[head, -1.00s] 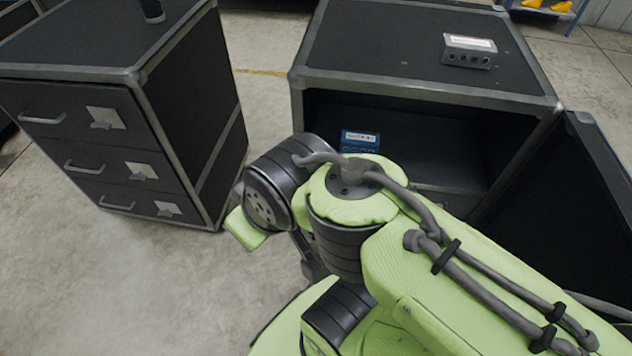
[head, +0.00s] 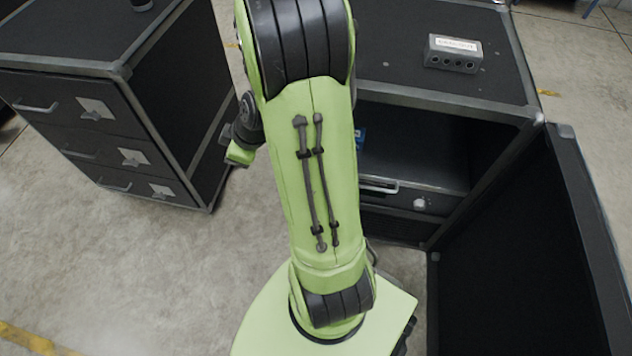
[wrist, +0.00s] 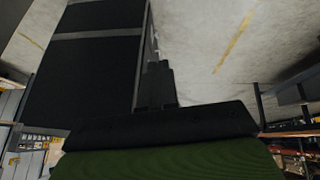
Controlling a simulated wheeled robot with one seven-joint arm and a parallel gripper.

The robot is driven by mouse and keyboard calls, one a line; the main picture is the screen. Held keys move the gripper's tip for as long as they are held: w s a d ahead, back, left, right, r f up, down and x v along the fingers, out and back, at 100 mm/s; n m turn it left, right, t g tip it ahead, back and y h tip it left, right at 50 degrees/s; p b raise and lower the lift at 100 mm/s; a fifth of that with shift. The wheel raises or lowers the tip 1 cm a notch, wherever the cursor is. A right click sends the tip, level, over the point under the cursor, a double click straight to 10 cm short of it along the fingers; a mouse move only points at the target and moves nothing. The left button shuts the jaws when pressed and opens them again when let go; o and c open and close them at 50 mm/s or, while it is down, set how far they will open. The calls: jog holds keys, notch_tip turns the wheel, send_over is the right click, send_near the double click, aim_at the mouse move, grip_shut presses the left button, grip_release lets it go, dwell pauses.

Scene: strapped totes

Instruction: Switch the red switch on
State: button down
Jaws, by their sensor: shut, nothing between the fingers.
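No red switch can be made out in either view. My gripper (wrist: 158,72) shows in the wrist view as dark fingers close together, shut and empty. It points toward a black cabinet side and the bare floor, touching nothing that I can see. In the head view my green arm stands across the middle and hides the gripper's fingers. A grey box with a white label and several round ports (head: 453,54) sits on top of the open black cabinet (head: 400,97). A blue box (head: 360,137) inside that cabinet is mostly hidden behind my arm.
The cabinet's black door (head: 530,240) stands wide open at the right. A black drawer cabinet (head: 165,110) stands at the left, with a dark cylindrical object (head: 141,4) on top. Concrete floor between and in front is clear at the lower left.

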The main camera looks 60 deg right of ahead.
jog(key=s+d+f+t+h+p, duration=0.2)
jog(key=s+d+f+p, duration=0.2)
jog(key=d+f, duration=0.85)
jog(key=s+f+m+g+h+p, duration=0.1)
jog(key=s+f+m+h+p, duration=0.1)
jog(key=s+f, duration=0.9)
jog(key=shift+s+d+f+g+h+p, duration=0.15)
jog(key=shift+s+f+g+h+p, duration=0.25)
jog(key=shift+p, duration=0.3)
jog(key=shift+s, duration=0.1)
jog(key=w+d+f+b, duration=0.5)
jog(key=w+d+f, duration=0.1)
jog(key=f, duration=0.2)
jog(key=shift+w+d+f, duration=0.15)
jog(key=shift+w+f, duration=0.15)
jog(key=shift+w, duration=0.05)
